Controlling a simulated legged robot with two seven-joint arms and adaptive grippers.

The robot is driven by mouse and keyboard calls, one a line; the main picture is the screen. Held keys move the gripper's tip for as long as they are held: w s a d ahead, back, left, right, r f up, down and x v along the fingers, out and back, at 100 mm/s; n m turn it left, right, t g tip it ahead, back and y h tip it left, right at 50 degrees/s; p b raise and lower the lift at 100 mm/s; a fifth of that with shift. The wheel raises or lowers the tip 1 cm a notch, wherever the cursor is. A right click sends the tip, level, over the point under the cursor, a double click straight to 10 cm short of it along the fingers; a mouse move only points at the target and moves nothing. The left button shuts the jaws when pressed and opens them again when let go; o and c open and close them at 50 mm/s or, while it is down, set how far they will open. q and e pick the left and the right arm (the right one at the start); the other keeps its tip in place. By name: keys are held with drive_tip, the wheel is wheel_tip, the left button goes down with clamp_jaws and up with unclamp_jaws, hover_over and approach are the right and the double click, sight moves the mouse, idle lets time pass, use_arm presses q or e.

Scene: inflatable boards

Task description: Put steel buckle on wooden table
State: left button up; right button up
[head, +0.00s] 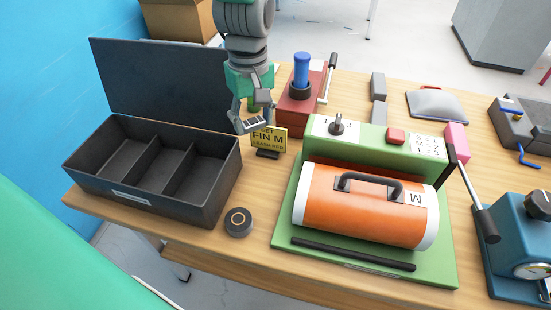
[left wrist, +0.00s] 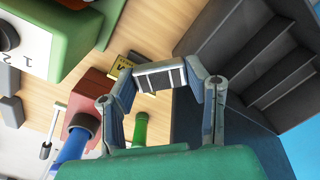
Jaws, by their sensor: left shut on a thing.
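My left gripper (head: 252,118) comes down from the top over the wooden table (head: 265,205). It is shut on the steel buckle (head: 254,122), a small silver piece with dark slots. In the left wrist view the buckle (left wrist: 160,76) spans the space between the fingertips of the gripper (left wrist: 162,80). The buckle appears held above the table, beside the yellow sign; the exact gap is hard to tell. The wooden table (left wrist: 152,32) also shows behind it in the left wrist view. My right gripper is not in view.
A dark open compartment box (head: 200,195) stands left. The yellow sign (head: 270,140) and red device with blue handle (head: 300,95) are close to the gripper. A green machine with an orange roller (head: 345,215) fills the centre right. Bare wood surrounds the round black disc (head: 238,222).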

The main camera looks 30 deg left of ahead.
use_arm(q)
drive_tip(key=b, duration=0.1)
hover_over(257, 180)
wheel_tip(257, 180, down, 13)
drive_tip(key=shift+f, duration=0.1)
drive_tip(key=shift+d+f+b, duration=0.1)
drive_tip(key=shift+f+b, duration=0.2)
drive_tip(key=shift+f, duration=1.95)
drive_tip(key=o, duration=1)
drive_tip(key=shift+o, duration=0.2)
wheel_tip(257, 180, up, 12)
drive_tip(key=p, duration=0.1)
drive_tip(key=shift+r, duration=0.1)
